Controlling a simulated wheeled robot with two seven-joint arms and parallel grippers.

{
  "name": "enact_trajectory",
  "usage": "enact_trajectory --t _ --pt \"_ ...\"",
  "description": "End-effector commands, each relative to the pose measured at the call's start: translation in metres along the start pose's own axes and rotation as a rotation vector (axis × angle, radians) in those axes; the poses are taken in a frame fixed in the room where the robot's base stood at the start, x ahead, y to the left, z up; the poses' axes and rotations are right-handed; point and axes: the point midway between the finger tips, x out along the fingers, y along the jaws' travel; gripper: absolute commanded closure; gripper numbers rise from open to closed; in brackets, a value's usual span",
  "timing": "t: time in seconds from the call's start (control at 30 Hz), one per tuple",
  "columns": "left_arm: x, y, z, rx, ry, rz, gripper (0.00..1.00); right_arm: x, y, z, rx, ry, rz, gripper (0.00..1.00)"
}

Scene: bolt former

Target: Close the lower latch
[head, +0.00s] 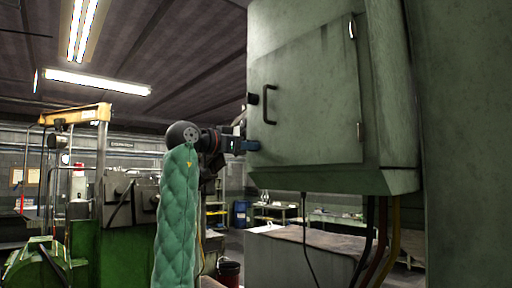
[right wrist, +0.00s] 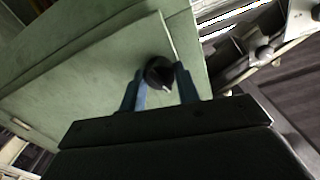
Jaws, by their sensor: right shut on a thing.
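A green metal cabinet (head: 300,150) stands at the right in the head view with its door (head: 315,100) lying flat against the front. A black knob latch (right wrist: 157,70) shows in the right wrist view, on the cabinet's side near an edge. My right gripper (head: 246,145) is at the cabinet's lower left edge. Its two blue fingers (right wrist: 161,82) are shut on this knob, one on each side. In the head view the gripper hides this lower latch. The upper latch (head: 253,98) is a small black knob above it on the left edge. My left gripper is out of view.
A black bar handle (head: 268,104) is on the door. Cables (head: 382,235) hang below the cabinet, over a grey bench (head: 320,245). A green machine with a yellow top beam (head: 75,115) stands at the left. Open floor shows between them.

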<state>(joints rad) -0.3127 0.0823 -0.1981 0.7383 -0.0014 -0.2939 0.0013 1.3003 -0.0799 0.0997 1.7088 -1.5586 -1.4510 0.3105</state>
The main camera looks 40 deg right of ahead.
Motion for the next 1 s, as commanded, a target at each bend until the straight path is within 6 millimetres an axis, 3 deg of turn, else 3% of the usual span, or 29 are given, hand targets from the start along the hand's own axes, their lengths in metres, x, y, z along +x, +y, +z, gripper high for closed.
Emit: enact_trajectory --t 0.37,0.8,1.0 --pt "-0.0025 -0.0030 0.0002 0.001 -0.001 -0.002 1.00 -0.0002 -0.0003 -0.0010 -0.191 0.001 -0.001 1.00" --pt "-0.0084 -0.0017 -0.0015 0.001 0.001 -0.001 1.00 0.0001 -0.0004 -0.0013 -0.588 0.002 0.000 1.00" --pt "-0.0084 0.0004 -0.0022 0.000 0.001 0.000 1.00 0.0000 -0.0004 -0.0010 -0.618 0.002 0.000 1.00"
